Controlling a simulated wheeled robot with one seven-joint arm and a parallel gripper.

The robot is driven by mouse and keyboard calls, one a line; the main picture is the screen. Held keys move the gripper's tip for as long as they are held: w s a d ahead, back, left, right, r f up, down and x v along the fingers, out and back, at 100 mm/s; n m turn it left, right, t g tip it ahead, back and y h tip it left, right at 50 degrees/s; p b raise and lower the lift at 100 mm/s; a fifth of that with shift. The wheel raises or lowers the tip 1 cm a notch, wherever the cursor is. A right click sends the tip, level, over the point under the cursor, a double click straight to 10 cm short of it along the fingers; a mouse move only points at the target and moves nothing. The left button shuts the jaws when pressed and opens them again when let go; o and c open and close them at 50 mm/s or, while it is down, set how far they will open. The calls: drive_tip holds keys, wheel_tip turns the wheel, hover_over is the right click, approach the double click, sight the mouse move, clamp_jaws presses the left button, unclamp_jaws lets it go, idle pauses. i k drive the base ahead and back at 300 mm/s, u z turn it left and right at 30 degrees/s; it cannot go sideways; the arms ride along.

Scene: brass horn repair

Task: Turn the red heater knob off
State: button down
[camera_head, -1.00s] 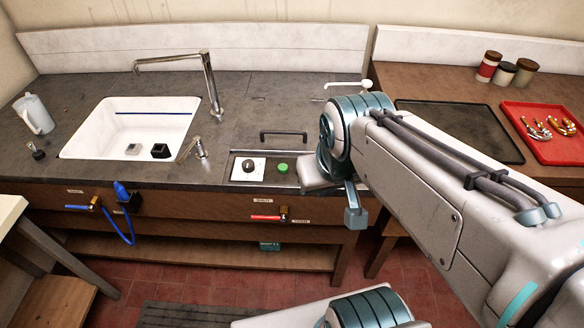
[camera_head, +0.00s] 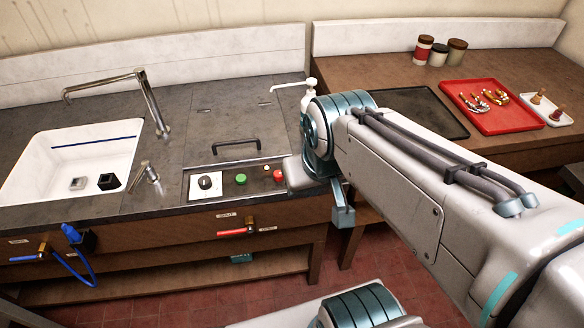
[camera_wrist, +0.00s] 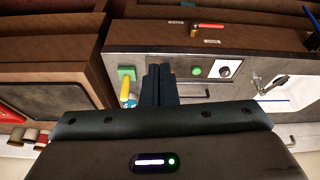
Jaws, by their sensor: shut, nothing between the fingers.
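A small red knob (camera_head: 278,175) is on the counter's control panel, right of a green button (camera_head: 241,179) and a black dial on a white plate (camera_head: 205,186). In the head view it sits just left of my wrist, whose fingers do not show there. In the wrist view my gripper (camera_wrist: 160,70) is shut and empty, its fingers pointing toward the panel. The green button (camera_wrist: 197,71) and the dial plate (camera_wrist: 228,70) show right of the fingers. The red knob does not show there; the fingers may cover it. I cannot tell whether they touch it.
A black handle (camera_head: 236,146) lies behind the panel, with a tap (camera_head: 148,172) to its left. A red-handled valve (camera_head: 236,232) is on the counter front. A white pump bottle (camera_head: 309,97) stands close behind my arm. A sink (camera_head: 75,143) is at left.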

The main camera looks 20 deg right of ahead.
sight(277, 176)
drive_tip(key=k, duration=0.6)
drive_tip(key=z, duration=0.5)
drive_tip(key=i, duration=1)
drive_tip(key=u, duration=0.35)
